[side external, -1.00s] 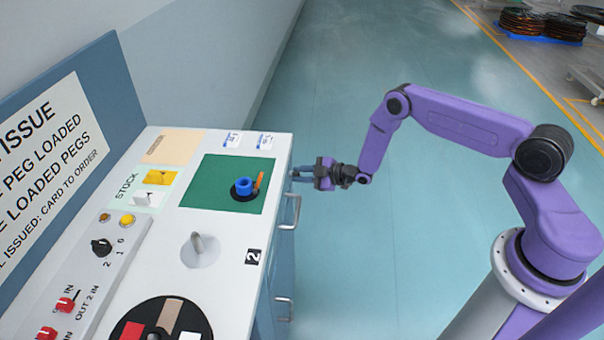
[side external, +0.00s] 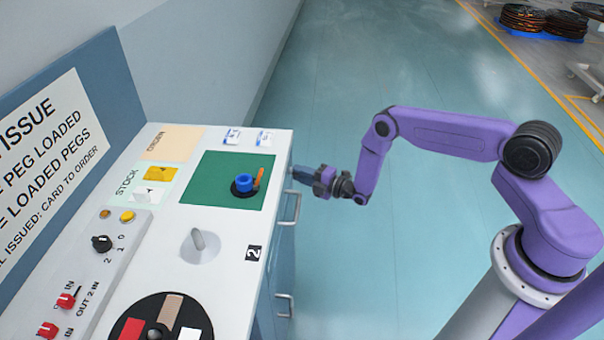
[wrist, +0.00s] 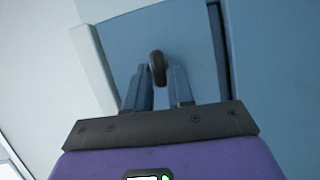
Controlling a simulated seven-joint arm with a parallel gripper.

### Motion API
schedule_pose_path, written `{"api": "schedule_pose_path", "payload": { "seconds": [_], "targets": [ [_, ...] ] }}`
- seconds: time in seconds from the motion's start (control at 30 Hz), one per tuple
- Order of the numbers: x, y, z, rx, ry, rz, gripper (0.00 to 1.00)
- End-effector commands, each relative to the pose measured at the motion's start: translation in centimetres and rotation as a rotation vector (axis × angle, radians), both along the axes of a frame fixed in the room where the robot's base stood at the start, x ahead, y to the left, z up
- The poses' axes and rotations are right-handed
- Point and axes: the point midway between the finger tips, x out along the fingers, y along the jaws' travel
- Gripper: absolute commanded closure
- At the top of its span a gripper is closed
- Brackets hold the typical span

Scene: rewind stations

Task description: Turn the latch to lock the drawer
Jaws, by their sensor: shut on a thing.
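The latch (wrist: 157,68) is a small dark rounded knob on the blue drawer front (wrist: 194,40) in the wrist view. My gripper (wrist: 160,80) has one finger on each side of it and is shut on it. In the side external view my gripper (side external: 294,172) is at the cabinet's right face, just under the top's edge and above a bar handle (side external: 291,208). The latch is hidden there, and I cannot tell whether it is locked.
The white cabinet top (side external: 228,275) holds a green mat (side external: 205,181) with a blue spool (side external: 246,187), a grey knob (side external: 199,242) and a black round plate (side external: 140,315). A lower handle (side external: 284,305) sticks out of the front.

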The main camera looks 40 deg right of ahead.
Motion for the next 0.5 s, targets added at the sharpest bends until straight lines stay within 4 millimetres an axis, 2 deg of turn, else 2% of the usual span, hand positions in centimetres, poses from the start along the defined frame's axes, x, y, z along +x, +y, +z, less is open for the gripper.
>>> {"api": "schedule_pose_path", "payload": {
  "seconds": [0.03, 0.5],
  "targets": [
    [0.24, 0.45, 0.04, -0.018, -0.016, 0.006, 1.00],
    [0.30, 0.54, 0.10, -0.074, -0.075, 0.009, 1.00]
  ]
}}
